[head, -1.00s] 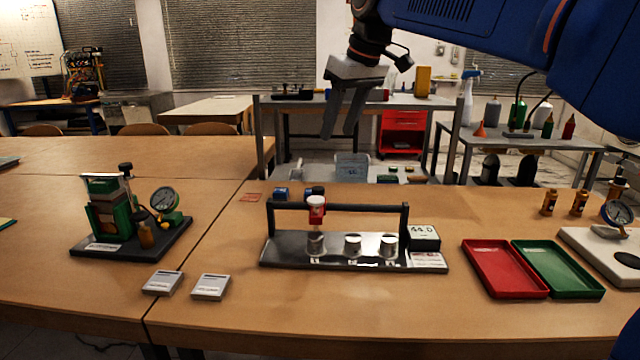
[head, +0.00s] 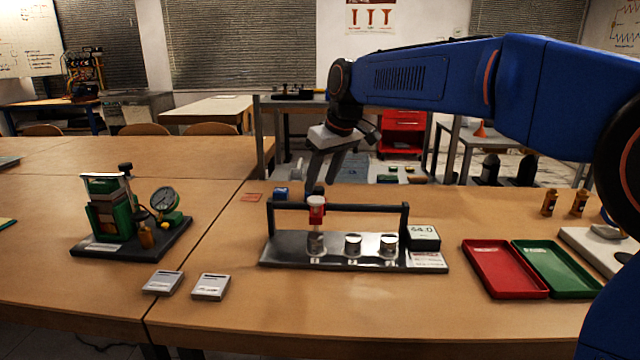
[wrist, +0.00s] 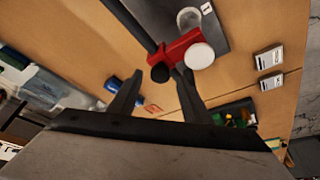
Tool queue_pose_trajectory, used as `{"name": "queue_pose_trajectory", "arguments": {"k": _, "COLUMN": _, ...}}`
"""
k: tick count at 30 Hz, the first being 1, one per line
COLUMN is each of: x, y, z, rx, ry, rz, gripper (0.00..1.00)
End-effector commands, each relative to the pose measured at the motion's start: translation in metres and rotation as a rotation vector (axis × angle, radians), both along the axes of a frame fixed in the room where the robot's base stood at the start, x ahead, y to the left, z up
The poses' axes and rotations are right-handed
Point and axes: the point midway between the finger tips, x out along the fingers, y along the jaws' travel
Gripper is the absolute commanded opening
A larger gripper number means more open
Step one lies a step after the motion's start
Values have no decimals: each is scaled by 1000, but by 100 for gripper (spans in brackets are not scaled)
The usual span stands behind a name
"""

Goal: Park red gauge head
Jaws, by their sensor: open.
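The red gauge head (head: 317,208) sits at the left part of the dark rail (head: 365,206) of the gauge rig, above the leftmost metal cylinder (head: 315,243). In the wrist view the red gauge head (wrist: 180,48) shows a round white top and a dark knob, just beyond the fingertips. My gripper (head: 318,180) is open and empty, pointing down above and behind the gauge head. In the wrist view my gripper's two fingers (wrist: 158,76) are spread apart, with one tip near the dark knob. I cannot tell whether it touches.
Two more metal cylinders (head: 388,245) stand on the rig's base plate (head: 290,253), with a digital display (head: 424,238) at its right. A red tray (head: 503,270) and a green tray (head: 556,268) lie to the right. A green gauge stand (head: 110,212) stands left. The front table is mostly clear.

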Motion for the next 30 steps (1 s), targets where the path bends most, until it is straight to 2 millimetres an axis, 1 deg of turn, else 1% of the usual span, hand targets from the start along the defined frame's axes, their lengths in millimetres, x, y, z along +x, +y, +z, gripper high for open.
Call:
{"name": "queue_pose_trajectory", "arguments": {"k": 1, "x": 1, "y": 1, "z": -5, "rx": -1, "ry": 2, "rz": 0, "gripper": 44}}
{"name": "queue_pose_trajectory", "arguments": {"k": 6, "x": 4, "y": 4, "z": -14, "rx": 0, "ry": 0, "rz": 0, "gripper": 44}}
{"name": "queue_pose_trajectory", "arguments": {"k": 15, "x": 5, "y": 5, "z": -16, "rx": 0, "ry": 0, "rz": 0, "gripper": 44}}
{"name": "queue_pose_trajectory", "arguments": {"k": 16, "x": 5, "y": 5, "z": -16, "rx": 0, "ry": 0, "rz": 0, "gripper": 42}}
{"name": "queue_pose_trajectory", "arguments": {"k": 17, "x": 5, "y": 5, "z": -16, "rx": 0, "ry": 0, "rz": 0, "gripper": 34}}
{"name": "queue_pose_trajectory", "arguments": {"k": 18, "x": 5, "y": 5, "z": -16, "rx": 0, "ry": 0, "rz": 0, "gripper": 25}}
{"name": "queue_pose_trajectory", "arguments": {"k": 20, "x": 5, "y": 5, "z": -16, "rx": 0, "ry": 0, "rz": 0, "gripper": 11}}
{"name": "queue_pose_trajectory", "arguments": {"k": 21, "x": 5, "y": 5, "z": -16, "rx": 0, "ry": 0, "rz": 0, "gripper": 1}}
{"name": "queue_pose_trajectory", "arguments": {"k": 26, "x": 5, "y": 6, "z": -16, "rx": 0, "ry": 0, "rz": 1, "gripper": 0}}
{"name": "queue_pose_trajectory", "arguments": {"k": 29, "x": 5, "y": 17, "z": -17, "rx": -1, "ry": 1, "rz": 2, "gripper": 0}}
{"name": "queue_pose_trajectory", "arguments": {"k": 30, "x": 5, "y": 25, "z": -17, "rx": 0, "ry": 1, "rz": 4, "gripper": 0}}
